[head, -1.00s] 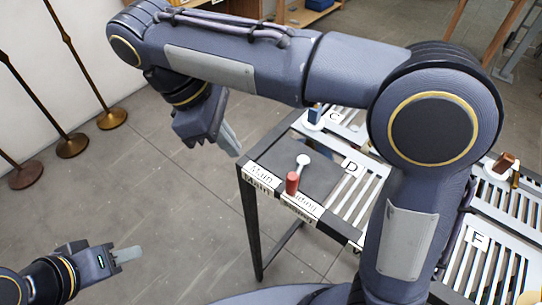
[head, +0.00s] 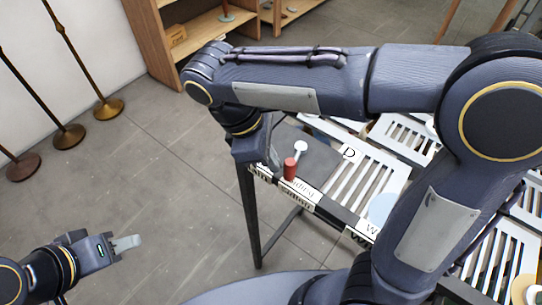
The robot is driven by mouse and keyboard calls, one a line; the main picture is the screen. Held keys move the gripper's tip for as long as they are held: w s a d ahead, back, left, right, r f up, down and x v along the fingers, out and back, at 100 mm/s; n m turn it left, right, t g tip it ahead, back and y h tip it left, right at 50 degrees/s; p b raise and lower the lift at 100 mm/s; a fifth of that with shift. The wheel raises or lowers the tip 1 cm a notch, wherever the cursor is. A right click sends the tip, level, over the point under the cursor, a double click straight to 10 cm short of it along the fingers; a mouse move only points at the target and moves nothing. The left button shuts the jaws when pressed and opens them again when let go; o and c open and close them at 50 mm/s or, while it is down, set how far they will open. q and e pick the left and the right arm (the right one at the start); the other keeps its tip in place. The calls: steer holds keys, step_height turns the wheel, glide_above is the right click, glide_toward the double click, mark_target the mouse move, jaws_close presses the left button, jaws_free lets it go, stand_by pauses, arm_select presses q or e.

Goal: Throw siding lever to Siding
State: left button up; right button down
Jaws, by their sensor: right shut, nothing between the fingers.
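The siding lever has a red handle (head: 290,169) and a pale round-ended arm (head: 300,148) on a dark plate at the table's near left corner. Its handle is at the plate's front edge, by the Siding label (head: 301,191). The Main label (head: 261,172) is partly hidden by my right gripper. My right gripper (head: 273,158) is shut and empty, pointing down just left of the red handle; I cannot tell whether it touches. My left gripper (head: 126,243) is low at the left, over the floor and away from the lever; its finger gap is unclear.
Slatted pale racks (head: 355,175) fill the table right of the lever, with a light blue disc (head: 382,208) on them. My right arm crosses above the table and hides part of it. Lamp stands (head: 108,108) and a wooden shelf (head: 190,40) stand behind.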

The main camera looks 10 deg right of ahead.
arm_select(q)
steer(key=shift+r, duration=0.25)
arm_select(e)
steer(key=shift+s+d+n, duration=0.25)
steer(key=shift+s+n, duration=0.15)
steer(key=shift+n, duration=0.2)
steer(key=shift+s+d+r+n+t+p, duration=0.1)
steer(key=shift+s+d+n+t+p, duration=0.45)
steer(key=shift+n, duration=0.35)
arm_select(q)
steer(key=shift+r+p, duration=0.6)
steer(key=shift+r, duration=0.3)
arm_select(e)
steer(key=shift+s+d+n+t, duration=0.4)
steer(key=shift+d+n, duration=0.1)
steer(key=shift+n, duration=0.3)
steer(key=shift+s+d+n+t, duration=0.25)
steer(key=shift+s+d+n, duration=0.15)
steer(key=shift+n, duration=0.4)
